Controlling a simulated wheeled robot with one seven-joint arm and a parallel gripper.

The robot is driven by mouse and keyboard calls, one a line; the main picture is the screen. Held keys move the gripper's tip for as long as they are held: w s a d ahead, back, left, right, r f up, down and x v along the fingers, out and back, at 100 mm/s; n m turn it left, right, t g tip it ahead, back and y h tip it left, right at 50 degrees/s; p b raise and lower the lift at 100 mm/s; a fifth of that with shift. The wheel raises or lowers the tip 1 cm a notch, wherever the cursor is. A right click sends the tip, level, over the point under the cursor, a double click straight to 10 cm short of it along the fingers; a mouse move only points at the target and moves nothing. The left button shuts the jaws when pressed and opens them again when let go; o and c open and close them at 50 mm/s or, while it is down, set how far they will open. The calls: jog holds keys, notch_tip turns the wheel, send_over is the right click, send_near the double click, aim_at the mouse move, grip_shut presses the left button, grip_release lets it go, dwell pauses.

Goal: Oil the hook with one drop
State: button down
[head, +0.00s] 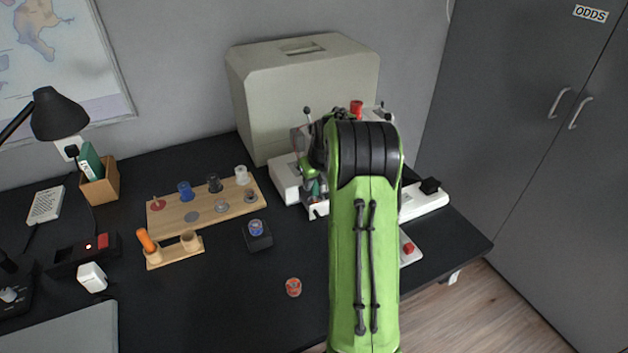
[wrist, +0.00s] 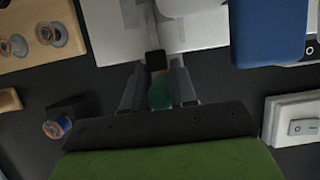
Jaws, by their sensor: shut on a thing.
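My gripper (wrist: 156,78) is shut on a small teal bottle (wrist: 160,94), which looks like the oiler. Its lower part sits between the two fingers, and a small orange-brown bit shows at its far end. In the head view a bit of teal (head: 316,187) shows beside my arm, at the machine. The white sewing machine (head: 286,178) stands at the back of the desk, mostly hidden by my arm. Its pale bed (wrist: 115,35) lies just ahead of the fingers in the wrist view, with a small black block (wrist: 155,60) near the bottle's tip. I cannot make out the hook.
A wooden board (head: 170,222) with spools and bobbins lies left of the machine. A black block (head: 259,241) bears a blue bobbin; a red bobbin (head: 293,287) lies nearer. An orange-handled tool (head: 146,239) stands in a wooden holder. A large cover (head: 305,90) stands behind.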

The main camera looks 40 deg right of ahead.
jog(key=shift+f, duration=0.1)
notch_tip(320, 180, up, 7)
jog(key=p, duration=0.6)
jog(key=shift+r+p, duration=0.2)
jog(key=shift+p, duration=0.2)
jog(key=shift+f, duration=0.1)
